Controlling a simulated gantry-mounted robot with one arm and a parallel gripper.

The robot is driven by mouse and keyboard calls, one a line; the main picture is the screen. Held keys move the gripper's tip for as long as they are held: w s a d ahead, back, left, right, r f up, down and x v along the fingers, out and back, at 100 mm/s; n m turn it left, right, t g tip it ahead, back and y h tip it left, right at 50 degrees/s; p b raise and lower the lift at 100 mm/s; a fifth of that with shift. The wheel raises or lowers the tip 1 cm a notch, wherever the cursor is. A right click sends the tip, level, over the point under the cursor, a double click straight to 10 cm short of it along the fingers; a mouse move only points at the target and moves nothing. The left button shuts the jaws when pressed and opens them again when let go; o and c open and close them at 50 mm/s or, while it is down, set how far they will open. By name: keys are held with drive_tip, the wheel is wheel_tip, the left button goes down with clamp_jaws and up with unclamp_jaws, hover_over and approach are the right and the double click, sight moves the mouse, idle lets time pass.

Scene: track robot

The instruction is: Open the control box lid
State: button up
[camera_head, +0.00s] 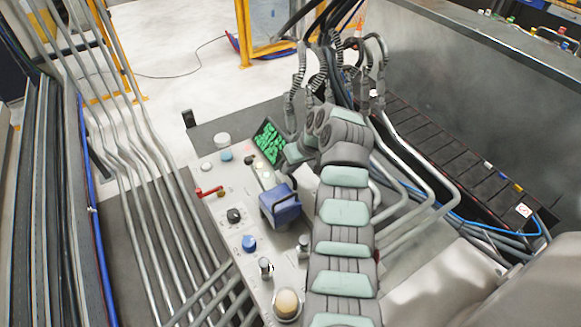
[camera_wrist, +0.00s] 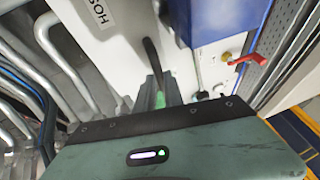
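A blue box-like cover (camera_head: 280,206), likely the control box lid, sits on the pale control panel (camera_head: 225,180) beside my arm. It looks closed, though part of it may be hidden. A blue surface also shows at the top of the wrist view (camera_wrist: 205,18), beside a white face with partly cut lettering. My gripper is at the end of my grey-and-green arm, close above the panel; in the wrist view its dark fingers (camera_wrist: 156,95) point away from the green wrist body. Their gap cannot be made out. No contact with the blue cover can be seen.
A red lever (camera_head: 208,192) is on the panel's left side, and shows in the wrist view (camera_wrist: 247,60). Knobs, including a blue one (camera_head: 249,243), and a green-lit display (camera_head: 270,142) surround the cover. Grey pipes (camera_head: 150,200) run along the left; cables hang above.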

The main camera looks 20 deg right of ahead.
clamp_jaws()
